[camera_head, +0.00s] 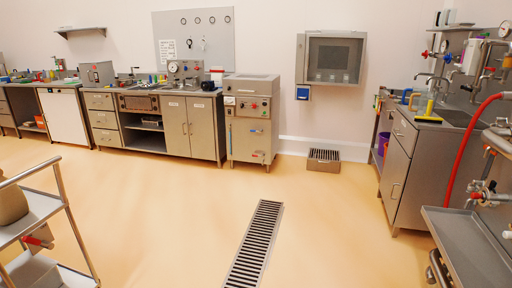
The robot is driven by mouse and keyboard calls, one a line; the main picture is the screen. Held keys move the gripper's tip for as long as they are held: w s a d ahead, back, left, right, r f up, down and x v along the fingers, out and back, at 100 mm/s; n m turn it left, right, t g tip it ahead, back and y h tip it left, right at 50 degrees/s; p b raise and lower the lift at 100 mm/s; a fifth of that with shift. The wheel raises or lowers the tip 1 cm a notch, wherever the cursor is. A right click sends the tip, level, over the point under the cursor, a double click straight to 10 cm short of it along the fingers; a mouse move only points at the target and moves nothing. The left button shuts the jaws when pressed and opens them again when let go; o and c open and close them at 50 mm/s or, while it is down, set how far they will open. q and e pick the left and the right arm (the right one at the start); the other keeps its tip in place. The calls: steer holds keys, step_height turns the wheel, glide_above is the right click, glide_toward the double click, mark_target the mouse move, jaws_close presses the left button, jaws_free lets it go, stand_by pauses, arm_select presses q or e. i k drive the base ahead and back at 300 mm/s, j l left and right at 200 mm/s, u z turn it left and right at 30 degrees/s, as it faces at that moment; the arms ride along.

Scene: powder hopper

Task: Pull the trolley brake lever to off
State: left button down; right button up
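A metal trolley (72,225) with shelves stands at the left edge, partly cut off by the frame. A red handle-like part (38,241) shows between its shelves, next to a grey plate. It may be the brake lever, but it is too small to tell, and I cannot read an off or on mark. A brown rounded object sits on the upper shelf. Neither of my grippers is in view.
A floor drain grate (254,245) lies in the middle of a wide clear floor. Steel cabinets (190,125) line the back wall, with a control panel unit (251,120) at their end. A steel counter (410,170) and a grey tray table (468,245) stand on the right.

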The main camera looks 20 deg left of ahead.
mark_target(44, 244)
steer(key=i+u, duration=0.35)
steer(key=i, duration=0.25)
steer(key=i+l+u, duration=0.15)
steer(key=i+u, duration=0.2)
steer(key=i, duration=0.3)
steer(key=i+j+u, duration=0.15)
steer(key=i+u, duration=0.4)
steer(key=u, duration=0.25)
steer(key=i+u, duration=0.4)
steer(key=i+j+u, duration=0.2)
steer(key=i, duration=0.15)
steer(key=l, duration=0.1)
